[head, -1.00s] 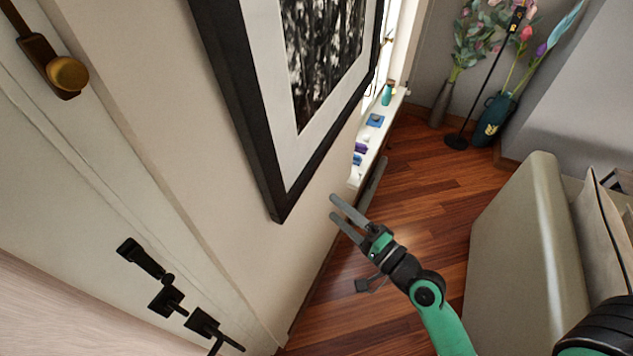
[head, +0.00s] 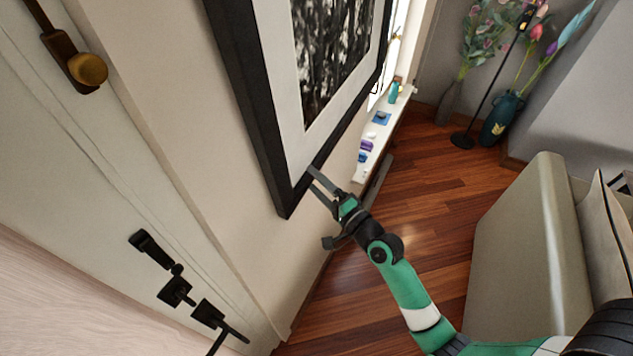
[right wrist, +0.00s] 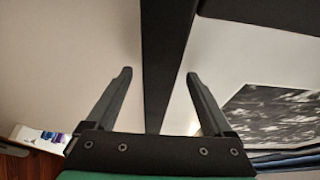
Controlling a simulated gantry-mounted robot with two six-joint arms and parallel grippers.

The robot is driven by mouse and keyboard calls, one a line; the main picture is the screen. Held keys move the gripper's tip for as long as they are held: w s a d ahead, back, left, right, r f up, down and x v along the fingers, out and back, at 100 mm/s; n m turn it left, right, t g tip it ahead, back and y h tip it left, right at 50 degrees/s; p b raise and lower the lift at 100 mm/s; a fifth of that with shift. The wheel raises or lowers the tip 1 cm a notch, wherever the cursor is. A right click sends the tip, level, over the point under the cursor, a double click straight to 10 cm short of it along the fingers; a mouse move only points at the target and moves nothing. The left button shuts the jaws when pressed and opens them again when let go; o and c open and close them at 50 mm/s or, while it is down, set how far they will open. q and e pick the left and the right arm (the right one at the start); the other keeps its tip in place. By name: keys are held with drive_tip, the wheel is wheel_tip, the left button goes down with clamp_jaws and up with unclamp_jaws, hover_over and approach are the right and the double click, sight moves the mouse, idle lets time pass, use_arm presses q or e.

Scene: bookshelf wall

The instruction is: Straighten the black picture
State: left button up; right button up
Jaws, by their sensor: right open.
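The black picture (head: 247,105) hangs on the pale wall, with a white mat and a dark print inside its black frame. In the head view its lower corner points down toward the floor. My right gripper (head: 313,178) is open at the frame's lower edge, right of that corner. In the right wrist view a black frame bar (right wrist: 163,50) runs between the two spread fingers (right wrist: 159,74), with a gap on each side. I cannot tell how deep the bar sits between them. My left gripper is not in view.
A door with black handles (head: 177,291) and a brass knob (head: 88,69) is at left. A white sill (head: 372,158) with small items lies behind the gripper. A beige sofa (head: 535,240) stands at right. Wooden floor (head: 430,215) is clear between.

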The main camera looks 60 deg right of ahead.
drive_tip(key=shift+c, duration=0.3)
clamp_jaws()
idle(0.3)
